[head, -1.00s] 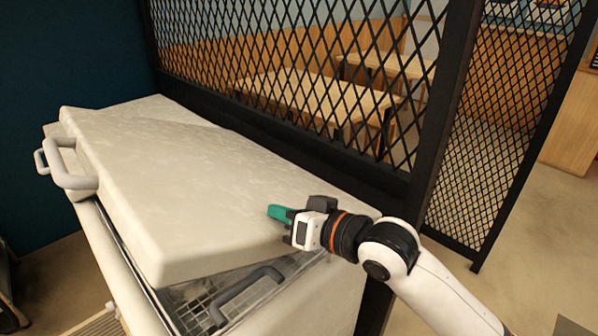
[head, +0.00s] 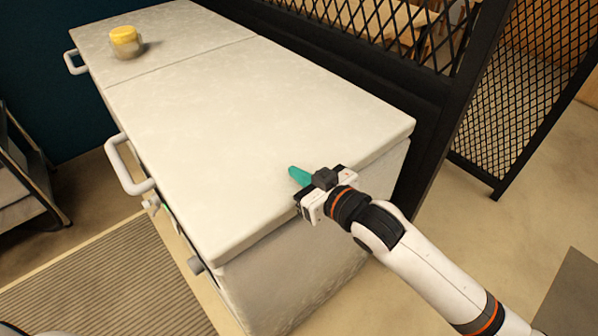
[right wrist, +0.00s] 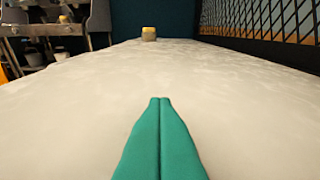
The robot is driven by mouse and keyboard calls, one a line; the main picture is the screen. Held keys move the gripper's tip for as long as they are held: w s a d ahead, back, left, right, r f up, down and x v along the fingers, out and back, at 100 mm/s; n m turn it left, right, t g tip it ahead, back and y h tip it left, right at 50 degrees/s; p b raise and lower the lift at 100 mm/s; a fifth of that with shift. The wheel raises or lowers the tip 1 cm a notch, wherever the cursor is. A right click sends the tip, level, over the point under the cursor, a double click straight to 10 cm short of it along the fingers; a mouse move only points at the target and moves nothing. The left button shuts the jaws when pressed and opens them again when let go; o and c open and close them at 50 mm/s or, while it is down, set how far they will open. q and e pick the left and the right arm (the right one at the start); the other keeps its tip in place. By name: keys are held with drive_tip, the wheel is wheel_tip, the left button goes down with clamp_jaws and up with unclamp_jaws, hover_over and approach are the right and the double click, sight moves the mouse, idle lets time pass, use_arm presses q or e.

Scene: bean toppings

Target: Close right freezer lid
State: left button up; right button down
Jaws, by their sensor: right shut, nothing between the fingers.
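The right freezer lid (head: 230,130) is a white slab lying flat on the white freezer body (head: 300,265). In the head view it looks level with the left lid (head: 150,38), and no opening shows along its near edge. Its grey handle (head: 127,165) is on the left side. My right gripper (head: 298,176) is shut and empty, its teal fingertips over the near right part of the lid. In the right wrist view the fingers (right wrist: 160,135) are pressed together just above the lid surface (right wrist: 70,100); whether they touch it is unclear. My left gripper is out of view.
A jar with a yellow top (head: 125,42) stands on the left lid, and also shows in the right wrist view (right wrist: 149,34). A black mesh partition (head: 400,100) runs behind the freezer. A striped mat (head: 105,285) lies on the floor at the left.

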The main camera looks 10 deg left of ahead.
drive_tip(key=shift+s+f, duration=0.1)
drive_tip(key=shift+f, duration=0.6)
drive_tip(key=r+p, duration=0.5)
drive_tip(key=shift+w+r, duration=0.2)
drive_tip(key=v, duration=1)
drive_tip(key=shift+b, duration=0.4)
